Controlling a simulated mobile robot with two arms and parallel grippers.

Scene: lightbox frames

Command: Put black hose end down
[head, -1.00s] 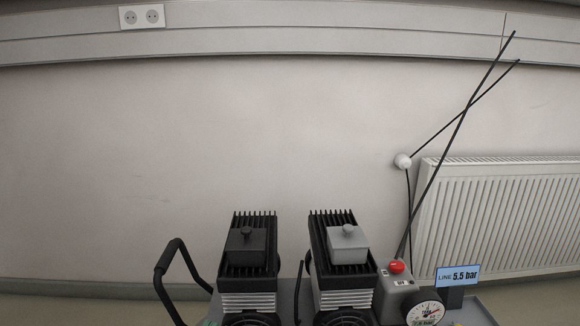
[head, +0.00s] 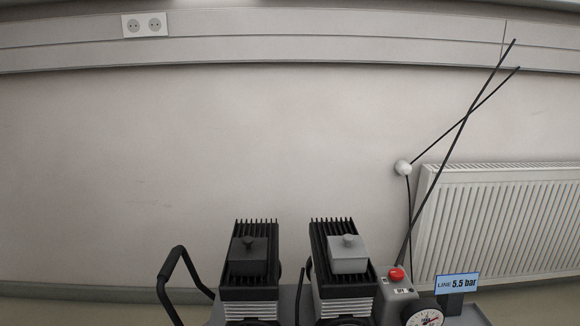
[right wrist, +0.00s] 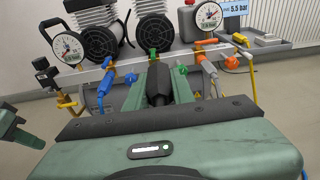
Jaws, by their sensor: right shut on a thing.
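In the right wrist view my right gripper (right wrist: 158,88) is shut on the black hose end (right wrist: 158,82), a dark piece between its green fingers. It is in front of the compressor's rail of coloured fittings; whether it touches the rail cannot be told. The hose behind it is mostly hidden by the gripper body. A green and black piece (right wrist: 18,130) at the left edge looks like part of my left gripper; its jaws cannot be made out. Neither gripper shows in the head view.
The compressor has two finned motor heads (head: 250,262), a red button (head: 397,274), gauges (right wrist: 68,46) and a "LINE 5.5 bar" sign (head: 457,283). Blue (right wrist: 104,88) and orange (right wrist: 209,70) couplings hang close on either side. A grey tray (right wrist: 262,42) is at the right. A radiator (head: 500,220) stands behind.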

